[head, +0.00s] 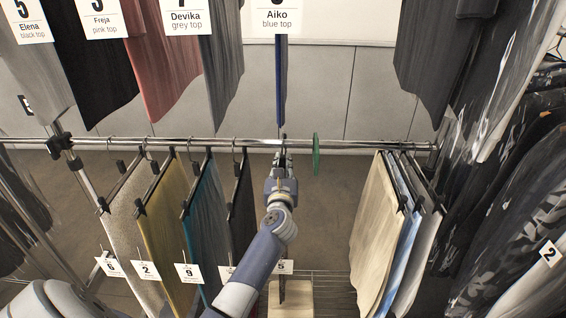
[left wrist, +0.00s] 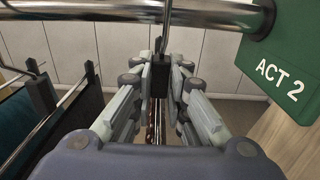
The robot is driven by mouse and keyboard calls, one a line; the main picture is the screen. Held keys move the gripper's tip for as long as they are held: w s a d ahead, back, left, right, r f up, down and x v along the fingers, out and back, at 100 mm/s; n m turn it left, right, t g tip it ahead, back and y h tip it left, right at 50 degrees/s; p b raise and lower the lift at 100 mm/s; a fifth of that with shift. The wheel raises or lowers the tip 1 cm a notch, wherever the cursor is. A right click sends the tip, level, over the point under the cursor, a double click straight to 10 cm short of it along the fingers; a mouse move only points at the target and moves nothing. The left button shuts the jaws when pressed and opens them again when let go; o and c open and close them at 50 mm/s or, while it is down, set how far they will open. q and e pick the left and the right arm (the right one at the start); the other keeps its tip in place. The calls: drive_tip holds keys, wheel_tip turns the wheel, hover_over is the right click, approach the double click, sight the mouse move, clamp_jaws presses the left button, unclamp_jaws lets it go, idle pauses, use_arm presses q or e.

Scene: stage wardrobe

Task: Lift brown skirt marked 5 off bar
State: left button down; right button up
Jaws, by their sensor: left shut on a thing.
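My left gripper (head: 281,165) is at the upper bar (head: 230,143), in the gap left of the green disc. In the left wrist view its fingers (left wrist: 160,90) are shut on the dark block (left wrist: 160,76) of a hanger. The hanger's thin hook (left wrist: 139,50) rises to the bar (left wrist: 130,9); I cannot tell whether it bears on it. A narrow brown strip, the skirt (left wrist: 153,130), shows below the block. In the head view my arm hides most of the skirt; a dark strip (head: 282,292) and a partly covered tag (head: 286,267) show. My right gripper is not in view.
Left hang several skirts, including a yellow one (head: 167,220) tagged 2, a teal one (head: 207,215) tagged 9 and a dark one (head: 242,215) close beside my arm. The green ACT 2 divider (left wrist: 285,68) is just right. Beyond it hang beige (head: 373,225) and blue garments.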

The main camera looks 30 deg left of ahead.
use_arm(q)
drive_tip(key=shift+p+v, duration=0.55)
drive_tip(key=shift+v, duration=3.05)
drive_tip(key=shift+r, duration=0.15)
